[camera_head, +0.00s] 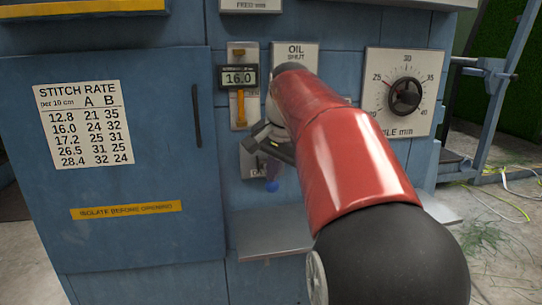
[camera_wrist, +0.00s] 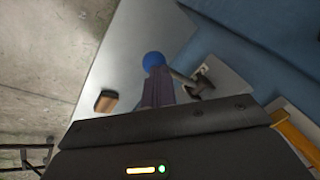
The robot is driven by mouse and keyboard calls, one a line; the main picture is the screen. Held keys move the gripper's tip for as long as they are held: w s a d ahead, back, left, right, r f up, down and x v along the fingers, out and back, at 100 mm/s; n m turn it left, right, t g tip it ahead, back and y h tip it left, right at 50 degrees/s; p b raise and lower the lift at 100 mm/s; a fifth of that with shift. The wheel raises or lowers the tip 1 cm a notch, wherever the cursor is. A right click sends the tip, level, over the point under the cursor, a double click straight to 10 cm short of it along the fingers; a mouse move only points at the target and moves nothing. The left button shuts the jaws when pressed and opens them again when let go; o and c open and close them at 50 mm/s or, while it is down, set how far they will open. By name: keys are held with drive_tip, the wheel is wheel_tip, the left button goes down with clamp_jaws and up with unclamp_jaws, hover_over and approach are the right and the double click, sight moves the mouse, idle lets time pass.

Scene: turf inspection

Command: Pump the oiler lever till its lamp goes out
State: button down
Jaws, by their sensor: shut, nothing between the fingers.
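A lever with a blue ball knob (camera_wrist: 153,60) shows in the wrist view, its thin rod running right to a dark bracket (camera_wrist: 201,86) on a pale plate. The knob also shows in the head view (camera_head: 272,186), just below my gripper (camera_head: 270,170). In the wrist view my gripper (camera_wrist: 157,78) is shut and empty, its fingertips overlapping the knob's lower edge; I cannot tell whether they touch. A panel marked OIL, SHUT (camera_head: 296,53) is partly hidden by my arm. I cannot make out the oiler's lamp.
A grey shelf (camera_head: 262,232) juts out below the knob. A small brown block (camera_wrist: 106,101) shows in the wrist view. A gauge reading 16.0 (camera_head: 239,77) and a dial (camera_head: 405,96) flank my arm. A blue cabinet door (camera_head: 150,225) is at left; cables (camera_head: 510,190) lie on the floor at right.

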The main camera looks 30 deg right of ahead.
drive_tip(key=w+r+p, duration=0.3)
drive_tip(key=r+p, duration=0.3)
drive_tip(key=p, duration=0.2)
drive_tip(key=shift+d+r+p, duration=0.35)
drive_tip(key=shift+d+r, duration=0.05)
drive_tip(key=shift+d, duration=0.05)
idle(0.6)
drive_tip(key=r+p, duration=0.1)
drive_tip(key=w+r+p, duration=0.1)
drive_tip(key=r, duration=0.1)
drive_tip(key=w+r+p, duration=0.1)
drive_tip(key=shift+w+d+r, duration=0.1)
drive_tip(key=shift+d+r, duration=0.15)
drive_tip(key=shift+d, duration=0.05)
idle(0.9)
